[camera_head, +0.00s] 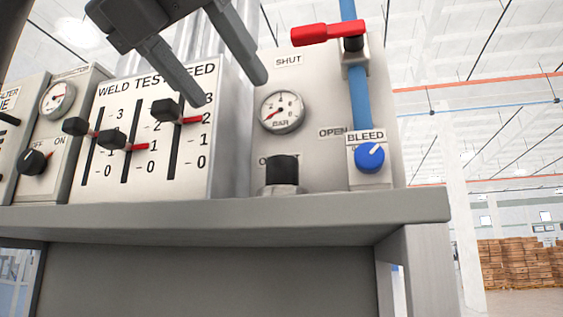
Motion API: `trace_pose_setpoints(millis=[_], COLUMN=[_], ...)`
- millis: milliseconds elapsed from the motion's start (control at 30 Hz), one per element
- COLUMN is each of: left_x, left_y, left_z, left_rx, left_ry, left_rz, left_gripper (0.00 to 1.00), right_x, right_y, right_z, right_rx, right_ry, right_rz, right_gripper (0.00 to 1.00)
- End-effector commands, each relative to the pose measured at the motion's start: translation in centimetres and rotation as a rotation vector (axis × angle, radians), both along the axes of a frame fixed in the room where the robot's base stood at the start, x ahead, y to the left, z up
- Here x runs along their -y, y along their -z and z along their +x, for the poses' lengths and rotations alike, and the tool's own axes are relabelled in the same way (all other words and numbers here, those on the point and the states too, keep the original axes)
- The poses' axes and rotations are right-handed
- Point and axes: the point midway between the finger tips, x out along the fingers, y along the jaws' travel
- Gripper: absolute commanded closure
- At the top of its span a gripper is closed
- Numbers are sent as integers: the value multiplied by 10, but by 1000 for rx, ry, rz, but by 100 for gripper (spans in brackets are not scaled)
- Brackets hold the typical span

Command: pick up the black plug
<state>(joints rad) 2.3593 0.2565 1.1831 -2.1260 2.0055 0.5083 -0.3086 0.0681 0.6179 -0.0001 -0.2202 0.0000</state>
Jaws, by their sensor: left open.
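The black plug (282,168) sits upright in a short grey metal fitting (281,189) on the bench shelf. It stands in front of the pale panel, below the pressure gauge (282,112), and partly covers a label behind it. My left gripper (228,90) comes in from the top of the view, dark grey, with its two fingers spread apart. Nothing is between the fingers. It hangs up and to the left of the plug, clear of it, in front of the weld test panel. My right gripper is out of view.
Left of the plug, the weld test feed panel (140,170) has several black-knobbed sliders. To the right are a blue bleed knob (370,157), a blue pipe (361,100) and a red valve lever (325,34). The grey shelf (200,220) has a bare front edge.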

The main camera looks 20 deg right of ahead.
Motion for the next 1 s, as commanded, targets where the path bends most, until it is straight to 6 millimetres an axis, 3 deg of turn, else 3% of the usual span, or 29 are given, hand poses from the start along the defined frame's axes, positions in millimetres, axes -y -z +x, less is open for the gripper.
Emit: trace_pose_setpoints(millis=[33, 300, 600, 1000], left_x=[10, 49, 67, 100], left_y=[1, 25, 35, 55], left_z=[9, 42, 57, 81], left_rx=[-5, -5, -2, -3], left_ry=[3, 5, 4, 5], left_rz=[5, 3, 1, 2], left_gripper=[39, 39, 39, 39], right_x=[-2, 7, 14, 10], right_y=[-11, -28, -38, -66], right_z=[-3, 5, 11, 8], right_rx=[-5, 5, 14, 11], right_ry=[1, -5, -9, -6], right_rz=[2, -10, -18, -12], right_gripper=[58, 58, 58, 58])
